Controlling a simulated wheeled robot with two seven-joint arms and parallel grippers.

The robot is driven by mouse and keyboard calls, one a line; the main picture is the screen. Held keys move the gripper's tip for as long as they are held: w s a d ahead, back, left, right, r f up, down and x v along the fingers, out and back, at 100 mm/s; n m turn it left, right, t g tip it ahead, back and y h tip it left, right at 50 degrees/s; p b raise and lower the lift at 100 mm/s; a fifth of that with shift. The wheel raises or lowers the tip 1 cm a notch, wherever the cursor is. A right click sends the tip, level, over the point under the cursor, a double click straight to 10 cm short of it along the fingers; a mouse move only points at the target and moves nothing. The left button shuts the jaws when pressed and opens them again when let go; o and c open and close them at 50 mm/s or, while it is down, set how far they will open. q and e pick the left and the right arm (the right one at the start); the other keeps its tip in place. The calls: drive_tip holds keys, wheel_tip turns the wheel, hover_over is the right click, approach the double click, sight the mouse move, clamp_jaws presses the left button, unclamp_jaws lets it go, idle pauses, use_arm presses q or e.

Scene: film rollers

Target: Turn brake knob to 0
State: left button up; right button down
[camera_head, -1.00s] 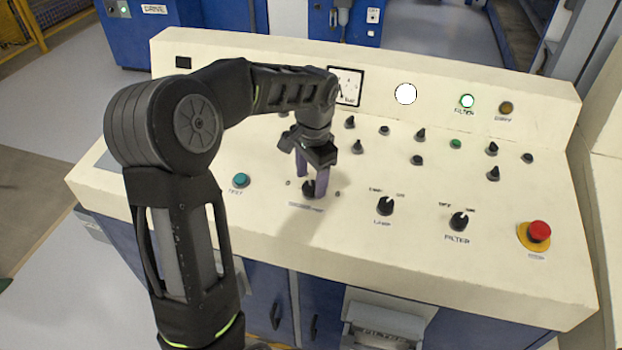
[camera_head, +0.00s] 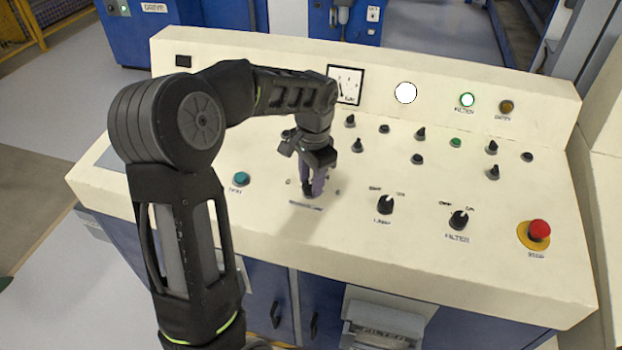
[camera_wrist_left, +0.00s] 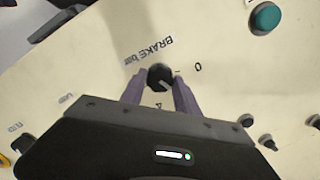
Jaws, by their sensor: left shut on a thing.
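The brake knob (camera_head: 307,192) is a small black knob on the cream console, mostly hidden by my gripper in the head view. The left wrist view shows the knob (camera_wrist_left: 159,77) beside the printed words "BRAKE bar", with a 0 mark (camera_wrist_left: 198,67) beside it. Its pale pointer line is small, and I cannot tell its exact setting. My left gripper (camera_head: 313,186) points down with its purple fingers on either side of the knob, shut on it. In the left wrist view the fingers (camera_wrist_left: 161,88) flank the knob. My right gripper is not in view.
A teal button (camera_head: 241,179) is left of the knob. The lamp knob (camera_head: 385,205), filter knob (camera_head: 459,220) and red stop button (camera_head: 539,231) are to the right. Several small switches stand behind. A square gauge (camera_head: 346,85) is on the upright panel.

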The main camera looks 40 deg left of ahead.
use_arm(q)
clamp_jaws()
drive_tip(key=shift+n, duration=0.3)
drive_tip(key=n+b, duration=0.1)
drive_tip(key=n, duration=0.8)
drive_tip(key=shift+a+h, duration=0.1)
drive_tip(key=shift+h, duration=0.3)
drive_tip(key=shift+n, duration=0.3)
drive_tip(key=o, duration=1.1)
unclamp_jaws()
drive_tip(key=shift+r, duration=0.1)
